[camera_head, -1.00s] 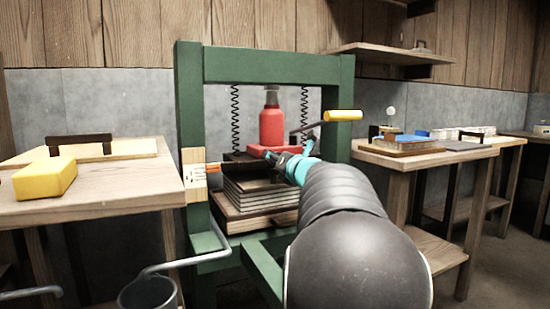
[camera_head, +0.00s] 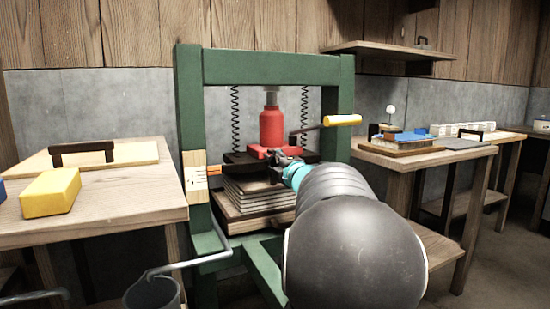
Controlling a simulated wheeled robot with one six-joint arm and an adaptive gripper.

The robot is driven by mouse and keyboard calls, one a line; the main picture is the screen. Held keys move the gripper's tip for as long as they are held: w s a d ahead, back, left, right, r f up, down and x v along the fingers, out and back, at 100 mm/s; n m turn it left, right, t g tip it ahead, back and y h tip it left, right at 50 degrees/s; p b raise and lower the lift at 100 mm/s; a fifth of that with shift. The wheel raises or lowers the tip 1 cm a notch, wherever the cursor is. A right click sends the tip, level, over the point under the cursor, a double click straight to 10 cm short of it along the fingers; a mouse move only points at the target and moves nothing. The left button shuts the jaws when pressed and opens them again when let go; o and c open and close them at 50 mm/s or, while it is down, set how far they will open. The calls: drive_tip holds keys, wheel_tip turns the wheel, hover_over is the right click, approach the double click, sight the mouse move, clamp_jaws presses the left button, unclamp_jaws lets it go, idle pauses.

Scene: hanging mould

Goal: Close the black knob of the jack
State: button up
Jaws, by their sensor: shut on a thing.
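A red bottle jack (camera_head: 271,127) stands upright inside a green press frame (camera_head: 270,67), on a dark plate above a stack of boards. My gripper (camera_head: 277,155) is at the front of the jack's red base, reaching in from the lower right. Its fingers are small and dark here and appear closed at the base. The black knob is not clearly visible; the gripper covers that spot. The jack's lever with a yellow handle (camera_head: 342,120) sticks out to the right, above my arm.
A left bench (camera_head: 110,198) holds a yellow block (camera_head: 50,193) and a board with a dark handle. A right bench (camera_head: 425,160) holds a blue-topped stack (camera_head: 403,141). A bucket (camera_head: 153,293) stands at the lower left. Coil springs hang on both sides of the jack.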

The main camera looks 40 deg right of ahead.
drive_tip(key=shift+m+p, duration=0.55)
drive_tip(key=shift+m, duration=0.85)
drive_tip(key=o, duration=1.2)
drive_tip(key=shift+a, duration=0.1)
drive_tip(key=shift+c, duration=0.2)
drive_tip(key=v, duration=1.2)
drive_tip(key=shift+w, duration=0.1)
